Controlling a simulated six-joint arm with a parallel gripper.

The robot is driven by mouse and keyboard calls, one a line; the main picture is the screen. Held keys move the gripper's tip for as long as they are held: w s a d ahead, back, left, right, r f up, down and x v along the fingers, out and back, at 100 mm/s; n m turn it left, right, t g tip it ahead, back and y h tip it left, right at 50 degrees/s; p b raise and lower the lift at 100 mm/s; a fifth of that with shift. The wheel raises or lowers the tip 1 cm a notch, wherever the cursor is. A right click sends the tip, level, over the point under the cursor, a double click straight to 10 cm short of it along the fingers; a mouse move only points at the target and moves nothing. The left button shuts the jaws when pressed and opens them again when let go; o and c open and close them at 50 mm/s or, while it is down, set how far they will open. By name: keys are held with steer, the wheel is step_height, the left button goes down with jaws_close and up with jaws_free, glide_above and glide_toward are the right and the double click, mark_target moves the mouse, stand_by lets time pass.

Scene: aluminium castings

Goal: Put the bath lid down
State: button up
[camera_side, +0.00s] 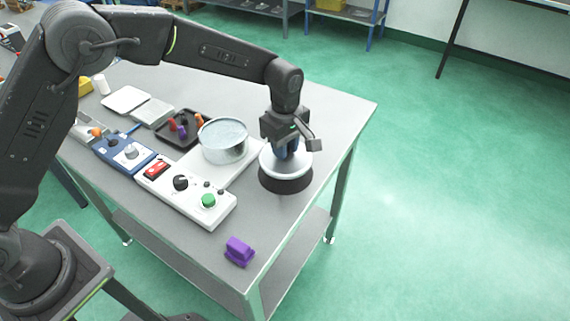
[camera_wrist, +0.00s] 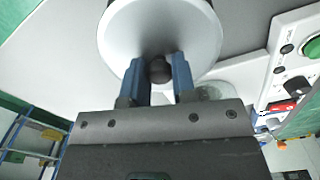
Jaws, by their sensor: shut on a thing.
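The bath lid (camera_side: 296,168) is a pale round disc with a dark knob (camera_wrist: 158,71). In the wrist view the lid (camera_wrist: 122,32) fills the top middle, and the blue fingers of my gripper (camera_wrist: 157,75) are closed on either side of the knob. In the side view my gripper (camera_side: 288,148) points down over the lid, right of the bath. A dark round stand (camera_side: 286,184) is directly under the lid; I cannot tell whether they touch. The bath (camera_side: 223,141) is an open metal pot on a white base, uncovered.
A white control box (camera_side: 187,191) with a green knob and a red switch lies left of the bath. A purple block (camera_side: 239,251) is near the front corner. A black tray (camera_side: 184,130) with coloured pieces is behind. The table's right edge is close to the stand.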

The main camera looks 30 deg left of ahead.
mark_target(285, 163)
steer(key=shift+f, duration=2.55)
steer(key=shift+f, duration=0.15)
steer(key=o, duration=0.9)
steer(key=shift+o, duration=0.2)
